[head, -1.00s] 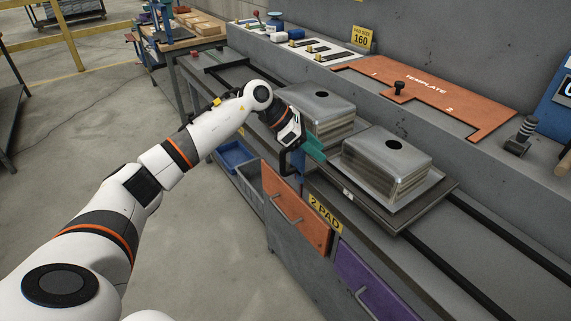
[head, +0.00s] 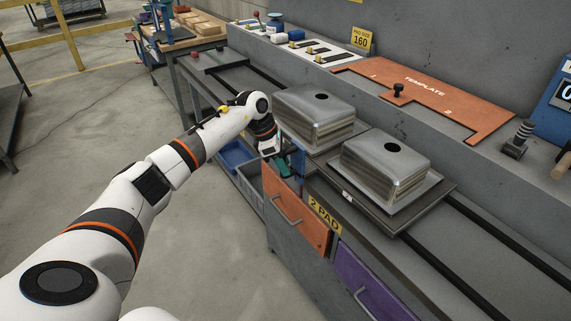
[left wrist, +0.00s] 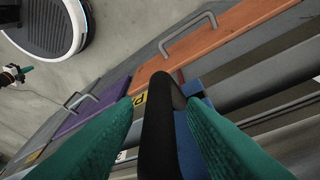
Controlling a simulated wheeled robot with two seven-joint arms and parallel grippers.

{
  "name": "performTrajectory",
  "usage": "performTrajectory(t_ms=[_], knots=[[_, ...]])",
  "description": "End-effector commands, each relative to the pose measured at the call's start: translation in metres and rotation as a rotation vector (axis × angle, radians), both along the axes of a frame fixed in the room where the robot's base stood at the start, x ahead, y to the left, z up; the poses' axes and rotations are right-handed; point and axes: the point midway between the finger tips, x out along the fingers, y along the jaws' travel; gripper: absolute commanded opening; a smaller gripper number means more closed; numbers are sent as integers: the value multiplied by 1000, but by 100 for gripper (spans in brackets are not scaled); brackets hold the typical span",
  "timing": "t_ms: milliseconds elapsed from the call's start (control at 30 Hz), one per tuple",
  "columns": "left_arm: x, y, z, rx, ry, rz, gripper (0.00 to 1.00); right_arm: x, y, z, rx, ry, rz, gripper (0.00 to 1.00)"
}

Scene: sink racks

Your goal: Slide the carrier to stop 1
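The carrier (head: 405,222) is a dark flat tray on black rails, with two steel sinks upside down on it, one left (head: 315,118) and one right (head: 388,168). My left gripper (head: 284,167) is low at the bench front, beside the carrier's left part. In the left wrist view its green fingers (left wrist: 165,140) stand apart on either side of a black bar (left wrist: 159,120), with a gap on both sides. A blue part (left wrist: 190,140) lies beside the bar. My right gripper (left wrist: 18,74) shows small at the left wrist view's left edge; its fingers are unclear.
An orange template plate (head: 425,92) with a black knob lies on the ledge behind. Orange (head: 297,222) and purple (head: 372,285) drawers with handles are below, beside a yellow "2 PAD" label (head: 324,215). Bare rails (head: 490,250) run on to the right.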

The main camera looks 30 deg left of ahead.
Motion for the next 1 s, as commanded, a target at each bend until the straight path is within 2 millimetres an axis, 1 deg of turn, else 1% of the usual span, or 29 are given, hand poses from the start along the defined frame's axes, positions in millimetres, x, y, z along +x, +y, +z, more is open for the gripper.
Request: performTrajectory(t_ms=[100,200,467,500,567,700,733,1000], knots=[[2,-4,-11,-1,1,0,38,0,0,3,0,0,0,0],[3,-6,-15,-1,0,-1,38,0,0,3,0,0,0,0],[4,-6,-17,-1,-1,-1,38,0,0,3,0,0,0,0],[4,-6,-17,-1,-1,-1,35,0,0,3,0,0,0,0],[4,-6,-16,-1,-1,-1,25,0,0,3,0,0,0,0],[4,-6,-16,-1,-1,-1,2,0,0,3,1,0,0,0],[4,-6,-16,-1,-1,-1,0,0,0,3,1,0,0,0],[4,-6,-16,0,0,-1,0,0,0,2,1,0,0,0]])
